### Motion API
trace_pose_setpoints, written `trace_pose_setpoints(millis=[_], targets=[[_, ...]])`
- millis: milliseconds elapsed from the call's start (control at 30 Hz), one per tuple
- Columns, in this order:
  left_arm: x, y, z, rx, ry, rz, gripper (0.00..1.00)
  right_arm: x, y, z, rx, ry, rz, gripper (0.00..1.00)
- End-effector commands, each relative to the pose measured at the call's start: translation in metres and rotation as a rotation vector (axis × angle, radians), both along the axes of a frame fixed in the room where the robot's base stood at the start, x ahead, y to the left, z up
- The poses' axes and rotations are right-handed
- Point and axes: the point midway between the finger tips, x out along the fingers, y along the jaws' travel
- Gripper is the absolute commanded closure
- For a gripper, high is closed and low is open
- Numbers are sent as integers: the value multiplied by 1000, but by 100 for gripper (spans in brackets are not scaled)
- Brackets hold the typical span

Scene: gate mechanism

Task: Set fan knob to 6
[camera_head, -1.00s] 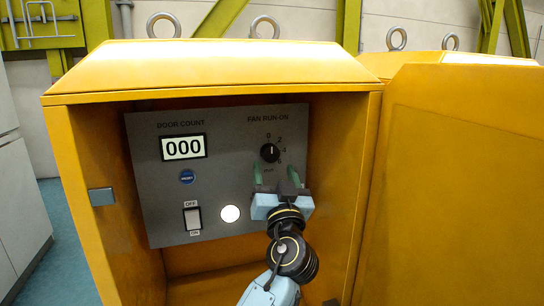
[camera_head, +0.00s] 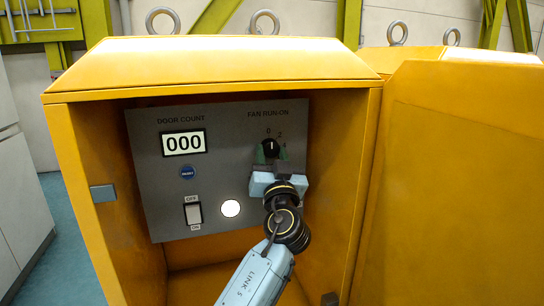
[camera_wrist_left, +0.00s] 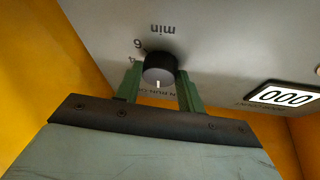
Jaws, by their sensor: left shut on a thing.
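The black fan knob (camera_head: 270,146) sits at the upper right of the grey panel, under the words FAN RUN-ON. Its white mark points up, close to the 0. My left gripper (camera_head: 271,153) has one green finger on each side of the knob and is shut on it. In the left wrist view, the knob (camera_wrist_left: 159,68) shows between the two green fingers (camera_wrist_left: 160,82), with its white mark toward the bottom of the picture. There the 6 and "min" are readable beyond the knob. In the head view my gripper hides the lower scale numbers.
The grey panel (camera_head: 155,210) stands inside an open yellow cabinet (camera_head: 75,160). The panel also holds a counter reading 000 (camera_head: 184,143), a blue button (camera_head: 187,173), an OFF/ON switch (camera_head: 193,214) and a white round lamp (camera_head: 230,208). The cabinet's side walls flank my arm.

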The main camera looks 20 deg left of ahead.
Motion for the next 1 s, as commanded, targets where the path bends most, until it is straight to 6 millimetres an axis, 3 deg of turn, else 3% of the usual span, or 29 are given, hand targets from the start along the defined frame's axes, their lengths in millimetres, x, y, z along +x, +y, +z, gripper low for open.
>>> trace_pose_setpoints(millis=[467, 667, 1000], targets=[[-1, 0, 3, 104, 71, -2, 84, 0, 0, 19, 0, 1, -1, 64], [-2, 2, 6, 240, 165, -3, 84, -1, 0, 44, 0, 2, -1, 64], [-3, 3, 10, 508, 347, -4, 84, -1, 0, 103, 1, 2, -1, 64]])
